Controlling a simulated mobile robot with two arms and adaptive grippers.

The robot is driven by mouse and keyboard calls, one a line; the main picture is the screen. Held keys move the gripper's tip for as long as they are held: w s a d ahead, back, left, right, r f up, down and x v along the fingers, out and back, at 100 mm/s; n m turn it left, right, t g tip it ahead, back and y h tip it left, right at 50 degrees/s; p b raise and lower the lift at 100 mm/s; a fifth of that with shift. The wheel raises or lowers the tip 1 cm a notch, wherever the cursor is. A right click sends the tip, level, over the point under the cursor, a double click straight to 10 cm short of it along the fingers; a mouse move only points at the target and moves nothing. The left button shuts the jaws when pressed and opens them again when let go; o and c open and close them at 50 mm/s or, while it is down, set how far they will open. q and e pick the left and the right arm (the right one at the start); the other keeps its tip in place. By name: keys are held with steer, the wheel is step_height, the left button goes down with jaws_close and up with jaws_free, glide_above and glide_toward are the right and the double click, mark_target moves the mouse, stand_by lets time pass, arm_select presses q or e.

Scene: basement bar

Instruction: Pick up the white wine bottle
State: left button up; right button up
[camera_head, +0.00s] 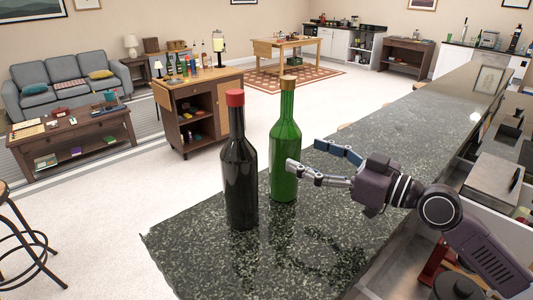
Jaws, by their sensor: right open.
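A green glass bottle (285,150) with a tan cap stands upright on the dark speckled counter (190,245); it looks like the white wine bottle. A dark, nearly black bottle (239,180) with a red cap stands upright to its left and nearer to me. My right gripper (302,156) comes in from the right with its fingers spread and pointing left. It is open and empty. One fingertip overlaps the green bottle's right side in the picture; I cannot tell whether they touch. My left gripper is not in view.
The counter runs away to the upper right, mostly clear beyond the bottles. Its left edge drops to the floor. A metal box (492,187) sits at the right behind my arm. A bar stool (28,240) stands at the far left.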

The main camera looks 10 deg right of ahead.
mark_target(286, 142)
steer(key=shift+w+a+r+p, duration=0.3)
steer(key=shift+w+a+p, duration=0.15)
steer(key=shift+w+p, duration=0.1)
steer(key=shift+w+a+p, duration=0.15)
steer(key=shift+w+p, duration=0.05)
steer(key=shift+p, duration=0.1)
steer(key=p+x, duration=0.3)
steer(key=x, duration=0.1)
steer(key=shift+w+a+r, duration=0.1)
steer(key=shift+w+a, duration=0.2)
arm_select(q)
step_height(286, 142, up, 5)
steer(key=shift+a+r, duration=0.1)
arm_select(e)
steer(key=shift+c, duration=0.4)
jaws_close()
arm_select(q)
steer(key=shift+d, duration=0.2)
arm_select(e)
steer(key=shift+w, duration=0.1)
